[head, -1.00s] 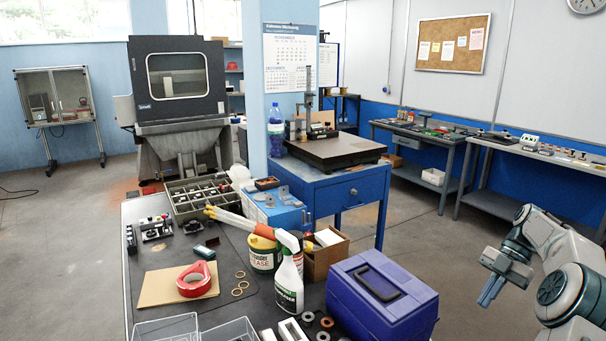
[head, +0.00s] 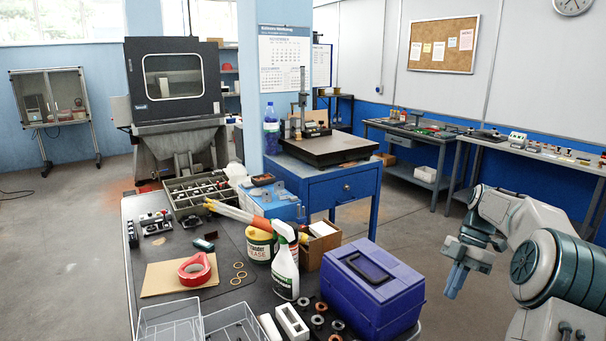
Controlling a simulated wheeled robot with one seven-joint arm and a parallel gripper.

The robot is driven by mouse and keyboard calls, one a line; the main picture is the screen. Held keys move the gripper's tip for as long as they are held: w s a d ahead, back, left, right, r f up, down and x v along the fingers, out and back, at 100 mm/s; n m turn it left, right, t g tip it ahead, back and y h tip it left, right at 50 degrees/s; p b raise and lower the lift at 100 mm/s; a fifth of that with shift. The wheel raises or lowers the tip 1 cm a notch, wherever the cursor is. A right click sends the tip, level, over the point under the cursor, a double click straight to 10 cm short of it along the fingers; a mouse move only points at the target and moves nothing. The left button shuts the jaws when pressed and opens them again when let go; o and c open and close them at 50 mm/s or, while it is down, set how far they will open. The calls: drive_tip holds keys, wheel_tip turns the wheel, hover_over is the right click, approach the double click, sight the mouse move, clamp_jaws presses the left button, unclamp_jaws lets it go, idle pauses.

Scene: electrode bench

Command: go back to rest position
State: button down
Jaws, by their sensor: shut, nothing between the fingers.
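My gripper (head: 453,281) hangs at the right of the head view, to the right of the blue toolbox (head: 372,290) and apart from it. Its blue-grey fingers point down and are shut together with nothing between them. My arm is folded at the right edge, over open floor, and touches nothing that I can see.
A blue cabinet (head: 345,188) stands behind. Grey floor (head: 410,235) is free between the bench and the wall tables.

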drive_tip(key=s+a+r+m+t+h, duration=0.1)
drive_tip(key=s+a+r+m+h, duration=0.1)
drive_tip(key=s+a+m, duration=0.4)
drive_tip(key=s+a+r+m+t+h, duration=0.2)
drive_tip(key=s+a+r+m, duration=0.15)
drive_tip(key=a, duration=0.45)
drive_tip(key=s+a+f+m+t, duration=0.2)
drive_tip(key=s+m, duration=0.3)
drive_tip(key=s, duration=0.2)
drive_tip(key=s+a+f+m+t, duration=0.2)
drive_tip(key=s+a+m, duration=0.1)
drive_tip(key=s+m, duration=0.3)
drive_tip(key=shift+s+f+h, duration=0.3)
drive_tip(key=shift+s+f, duration=0.1)
drive_tip(key=shift+s, duration=0.45)
